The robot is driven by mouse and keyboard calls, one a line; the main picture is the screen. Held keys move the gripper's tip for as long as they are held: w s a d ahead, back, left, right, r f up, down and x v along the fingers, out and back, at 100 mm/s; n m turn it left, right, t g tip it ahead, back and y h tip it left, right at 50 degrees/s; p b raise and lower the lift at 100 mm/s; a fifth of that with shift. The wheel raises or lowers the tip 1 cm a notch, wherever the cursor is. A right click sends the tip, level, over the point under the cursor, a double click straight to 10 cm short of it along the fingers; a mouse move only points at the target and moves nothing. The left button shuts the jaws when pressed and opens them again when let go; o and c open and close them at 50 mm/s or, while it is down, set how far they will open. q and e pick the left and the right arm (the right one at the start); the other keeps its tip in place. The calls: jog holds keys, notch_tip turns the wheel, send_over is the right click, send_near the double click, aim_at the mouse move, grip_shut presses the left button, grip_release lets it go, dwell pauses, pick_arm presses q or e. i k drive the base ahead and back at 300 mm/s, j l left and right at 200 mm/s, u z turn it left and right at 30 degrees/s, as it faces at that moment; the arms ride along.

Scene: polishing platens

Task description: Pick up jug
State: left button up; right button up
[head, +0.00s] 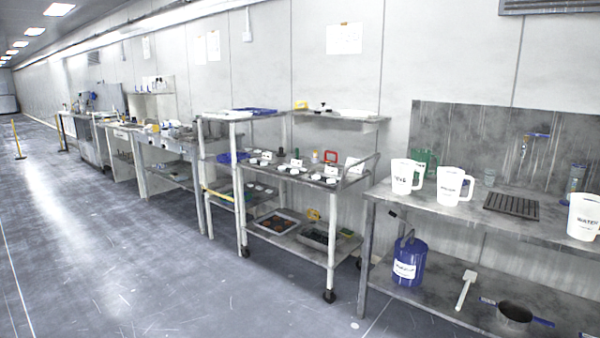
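Several jugs stand on the right-hand metal bench. A white jug (402,177) with a dark label is at the bench's left end. A second white labelled jug (450,186) stands to its right. A third white jug (584,217) is at the right picture edge and partly cut off. A green jug (427,160) stands behind the first two and is partly hidden. A blue lidded container (408,264) with a white label and a handle sits on the lower shelf. Neither of my grippers is in view.
The bench top (400,208) also holds a black ribbed mat (511,206). Its lower shelf carries a white scoop-like tool (466,290) and a dark pan (514,315). A wheeled cart (288,228) stands left of the bench.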

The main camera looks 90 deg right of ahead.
aim_at(402, 170)
jog(key=z, duration=3.45)
jog(key=i+l, duration=0.15)
jog(key=i, duration=0.45)
jog(key=i+u, duration=0.25)
jog(key=u, duration=0.15)
jog(key=i+l+u, duration=0.2)
jog(key=u, duration=0.25)
jog(key=i+l+u, duration=0.15)
jog(key=u, duration=4.75)
jog(key=z, duration=2.05)
